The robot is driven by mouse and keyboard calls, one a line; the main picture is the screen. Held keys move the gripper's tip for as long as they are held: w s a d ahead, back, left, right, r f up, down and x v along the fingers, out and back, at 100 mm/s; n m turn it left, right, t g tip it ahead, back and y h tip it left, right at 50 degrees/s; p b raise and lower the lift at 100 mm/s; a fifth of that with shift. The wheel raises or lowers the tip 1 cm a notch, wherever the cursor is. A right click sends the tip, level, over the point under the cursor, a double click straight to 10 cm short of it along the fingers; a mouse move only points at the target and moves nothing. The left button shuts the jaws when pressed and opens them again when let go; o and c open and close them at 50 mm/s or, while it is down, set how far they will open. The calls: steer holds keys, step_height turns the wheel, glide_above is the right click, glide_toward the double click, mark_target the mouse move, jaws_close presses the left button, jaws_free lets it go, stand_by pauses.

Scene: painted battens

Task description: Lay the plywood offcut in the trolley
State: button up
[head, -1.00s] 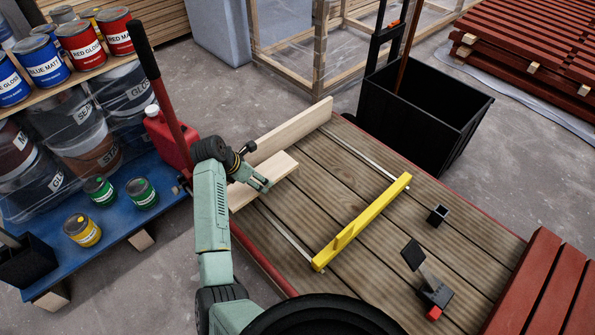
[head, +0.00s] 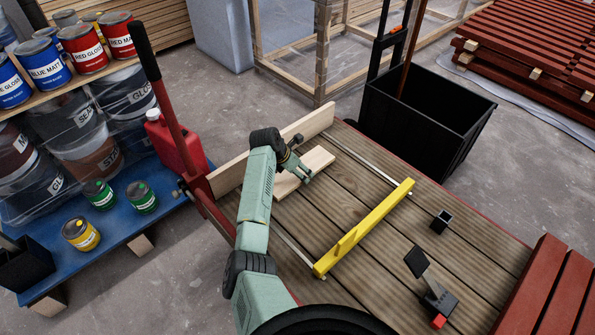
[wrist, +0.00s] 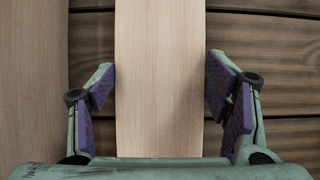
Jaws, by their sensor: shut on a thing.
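The plywood offcut (head: 311,165) is a pale, flat, narrow board over the left end of a slatted wooden deck (head: 350,205). My gripper (head: 306,176) is shut on the offcut. In the wrist view the offcut (wrist: 160,85) runs lengthwise between the two purple-padded fingers (wrist: 160,100), with dark deck planks beneath. I cannot tell whether the offcut touches the deck.
A pale upright board (head: 315,122) stands along the deck's left edge. A yellow bar (head: 365,225) crosses the deck on metal rails. A small black block (head: 440,220) and a black bracket (head: 430,280) lie right. A black tub (head: 425,120) stands behind.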

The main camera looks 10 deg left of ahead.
steer(key=shift+f, duration=0.35)
steer(key=shift+f, duration=0.2)
steer(key=o, duration=1.5)
steer(key=p+v, duration=0.2)
steer(key=v, duration=1)
steer(key=shift+r, duration=0.2)
